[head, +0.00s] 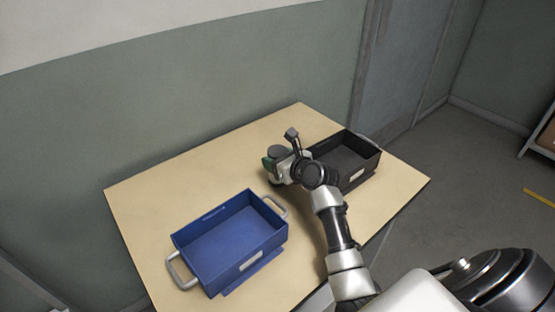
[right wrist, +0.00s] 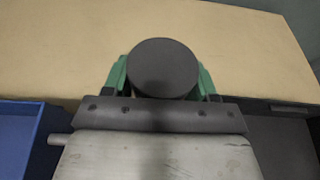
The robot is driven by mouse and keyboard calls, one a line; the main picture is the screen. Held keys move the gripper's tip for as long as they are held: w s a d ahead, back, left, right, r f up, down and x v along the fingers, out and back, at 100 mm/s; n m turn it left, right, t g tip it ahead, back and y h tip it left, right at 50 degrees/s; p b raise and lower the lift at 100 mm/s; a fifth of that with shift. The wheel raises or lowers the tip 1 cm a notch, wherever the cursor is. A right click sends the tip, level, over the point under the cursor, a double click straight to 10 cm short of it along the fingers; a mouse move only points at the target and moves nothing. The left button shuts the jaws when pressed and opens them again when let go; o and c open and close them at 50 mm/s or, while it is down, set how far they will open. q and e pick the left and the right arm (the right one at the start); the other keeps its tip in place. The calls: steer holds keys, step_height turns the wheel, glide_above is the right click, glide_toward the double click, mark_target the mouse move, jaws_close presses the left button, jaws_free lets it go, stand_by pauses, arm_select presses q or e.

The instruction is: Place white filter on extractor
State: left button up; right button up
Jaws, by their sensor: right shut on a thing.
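My right gripper (head: 275,163) is over the table, between the blue and black crates. In the right wrist view, its green fingers (right wrist: 163,78) are on either side of a dark grey object (right wrist: 163,62) with a flat round top. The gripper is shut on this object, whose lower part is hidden. The object's round top also shows in the head view (head: 279,151). I cannot tell whether its base touches the table. I see nothing clearly recognisable as a white filter or an extractor. My left gripper is out of view.
A blue crate (head: 262,262) with grey handles stands at the table's front left, looking empty. A black crate (head: 365,172) stands at right, partly behind my right arm. The wooden table (head: 150,200) is bare at left and back. A green-grey wall (head: 180,110) stands behind.

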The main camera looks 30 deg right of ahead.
steer(key=o, duration=1)
steer(key=shift+o, duration=0.2)
